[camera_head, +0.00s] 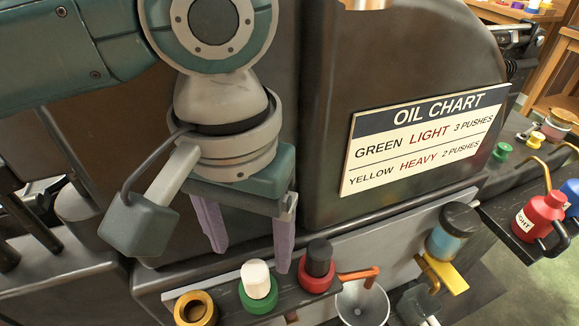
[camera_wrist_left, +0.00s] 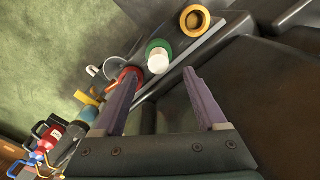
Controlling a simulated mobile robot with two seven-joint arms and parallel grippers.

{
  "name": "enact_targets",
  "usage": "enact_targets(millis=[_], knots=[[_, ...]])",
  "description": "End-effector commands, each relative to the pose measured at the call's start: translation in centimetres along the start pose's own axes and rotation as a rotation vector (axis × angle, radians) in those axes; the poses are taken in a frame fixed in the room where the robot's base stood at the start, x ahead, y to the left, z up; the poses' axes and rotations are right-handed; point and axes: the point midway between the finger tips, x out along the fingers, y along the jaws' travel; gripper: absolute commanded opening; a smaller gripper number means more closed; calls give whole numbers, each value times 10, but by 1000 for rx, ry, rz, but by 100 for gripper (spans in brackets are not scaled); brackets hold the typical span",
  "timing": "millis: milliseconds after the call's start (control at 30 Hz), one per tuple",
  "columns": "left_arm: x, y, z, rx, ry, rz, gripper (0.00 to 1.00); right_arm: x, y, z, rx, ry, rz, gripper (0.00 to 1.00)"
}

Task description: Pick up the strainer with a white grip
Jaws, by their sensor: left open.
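The strainer with a white grip (camera_head: 257,287) has a green body and sits in a narrow shelf on the front of the machine. In the left wrist view the same strainer (camera_wrist_left: 158,60) shows just beyond the fingertips. My left gripper (camera_head: 249,258) is open, with its two purple fingers pointing down at the strainer. Its fingers (camera_wrist_left: 160,73) also show in the left wrist view, apart and with nothing between them. I cannot tell whether they touch the strainer. My right gripper is not in view.
A red strainer with a black grip (camera_head: 318,266) stands close on the right, and a gold ring (camera_head: 195,308) on the left. A grey funnel (camera_head: 362,304) and a blue jar (camera_head: 450,235) lie further right. An oil chart sign (camera_head: 420,140) is behind.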

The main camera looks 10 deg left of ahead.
Motion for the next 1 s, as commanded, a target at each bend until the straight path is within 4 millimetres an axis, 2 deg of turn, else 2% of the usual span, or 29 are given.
enact_targets(millis=[167,400,700,1000], knots=[[17,1,1,1,-2,0,74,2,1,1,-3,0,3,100],[54,2,2,2,0,0,74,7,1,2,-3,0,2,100],[60,2,2,3,2,1,74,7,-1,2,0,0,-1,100],[60,2,2,3,2,1,41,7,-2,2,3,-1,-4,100]])
